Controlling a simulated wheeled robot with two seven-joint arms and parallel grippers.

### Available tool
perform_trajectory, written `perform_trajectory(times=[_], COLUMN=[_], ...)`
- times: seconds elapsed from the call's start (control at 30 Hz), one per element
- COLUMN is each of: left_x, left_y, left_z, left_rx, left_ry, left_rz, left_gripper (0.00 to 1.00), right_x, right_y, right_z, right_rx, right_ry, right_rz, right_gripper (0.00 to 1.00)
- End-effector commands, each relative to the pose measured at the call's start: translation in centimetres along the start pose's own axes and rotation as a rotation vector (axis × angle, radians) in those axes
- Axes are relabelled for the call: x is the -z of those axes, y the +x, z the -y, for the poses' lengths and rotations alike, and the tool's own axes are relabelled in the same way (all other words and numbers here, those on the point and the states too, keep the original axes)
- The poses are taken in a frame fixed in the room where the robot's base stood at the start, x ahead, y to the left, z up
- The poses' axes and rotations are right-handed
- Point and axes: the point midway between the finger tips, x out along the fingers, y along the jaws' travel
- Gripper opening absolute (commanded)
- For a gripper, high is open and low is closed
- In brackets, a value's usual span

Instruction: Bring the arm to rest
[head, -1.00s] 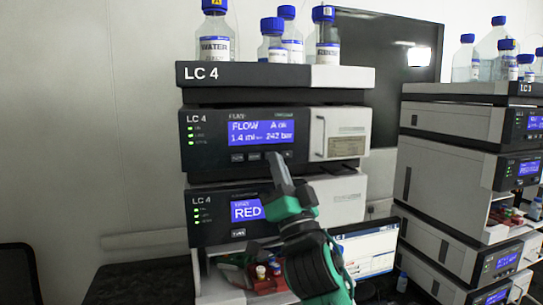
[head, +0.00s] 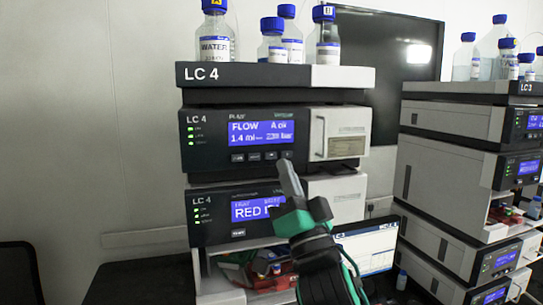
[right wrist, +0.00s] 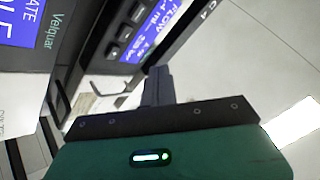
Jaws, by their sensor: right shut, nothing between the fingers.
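My right gripper (head: 289,178) is shut and empty. Its fingertips point up in front of the LC 4 stack, near the lower edge of the pump module (head: 215,150) and its row of buttons. A gap between fingertips and panel cannot be judged surely. In the right wrist view, my shut fingers (right wrist: 159,84) show beside the module's dark front with its blue FLOW display (right wrist: 137,45). My left gripper is not in view.
The lower LC 4 module (head: 213,215) has a display partly reading RED. Blue-capped bottles (head: 214,45) stand on the top tray (head: 275,77). A monitor (head: 368,250) sits behind my arm. The LC 3 stack (head: 445,180) is at right. The left side is open wall.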

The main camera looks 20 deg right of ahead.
Motion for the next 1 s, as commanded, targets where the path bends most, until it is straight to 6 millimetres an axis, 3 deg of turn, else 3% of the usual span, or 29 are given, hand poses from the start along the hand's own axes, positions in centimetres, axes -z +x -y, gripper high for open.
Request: perform_trajectory(times=[0.43, 0.57, 0.67, 0.77, 1.0], left_x=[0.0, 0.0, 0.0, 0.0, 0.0], left_y=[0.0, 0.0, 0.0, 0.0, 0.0], left_z=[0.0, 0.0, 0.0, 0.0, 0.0], left_rx=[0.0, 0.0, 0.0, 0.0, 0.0], left_ry=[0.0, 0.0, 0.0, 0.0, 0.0], left_rz=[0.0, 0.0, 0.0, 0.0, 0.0], left_gripper=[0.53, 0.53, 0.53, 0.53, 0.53], right_x=[-0.1, -1.2, -3.4, -6.3, -12.5], right_y=[0.0, -1.1, -3.3, -6.9, -18.6], right_z=[-0.1, -1.6, -4.4, -8.0, -14.9], right_rx=[-0.002, -0.052, -0.15, -0.276, -0.535], right_ry=[-0.001, -0.018, -0.059, -0.119, -0.275], right_rz=[0.001, 0.038, 0.115, 0.235, 0.602], right_gripper=[0.0, 0.0, 0.0, 0.0, 0.0])
